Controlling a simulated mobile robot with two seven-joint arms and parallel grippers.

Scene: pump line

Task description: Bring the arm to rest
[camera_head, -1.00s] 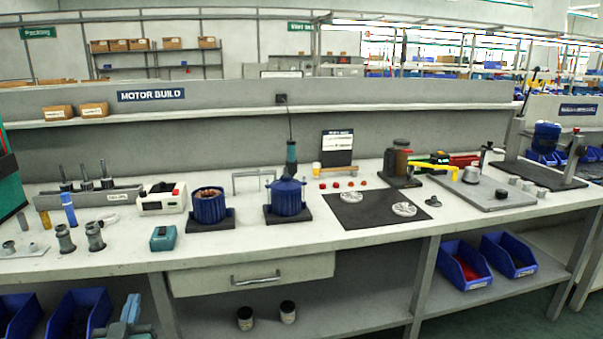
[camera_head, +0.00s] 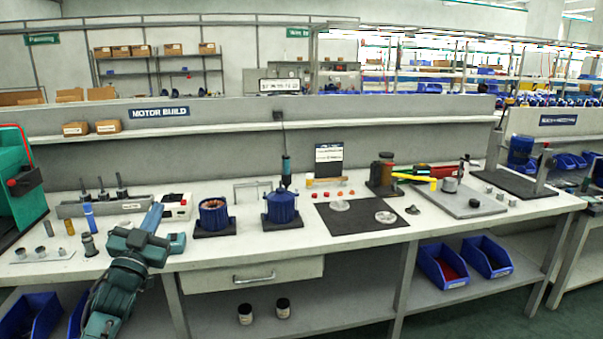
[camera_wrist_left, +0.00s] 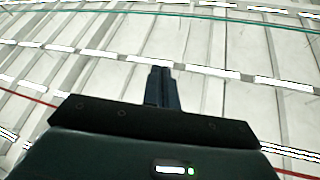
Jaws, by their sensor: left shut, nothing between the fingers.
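My left arm, dark teal, comes in from the lower left of the head view. Its gripper (camera_head: 154,214) points up, in front of the left part of the workbench (camera_head: 240,248), and covers part of the bench top. In the left wrist view the two dark fingers (camera_wrist_left: 162,88) are together with nothing between them. Only the ceiling with its light strips shows behind them. My right gripper is in neither view.
Two blue motor housings (camera_head: 214,214) (camera_head: 282,205) stand further right. A drawer (camera_head: 253,275) is under the bench top. Blue bins (camera_head: 443,265) sit on the lower shelf.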

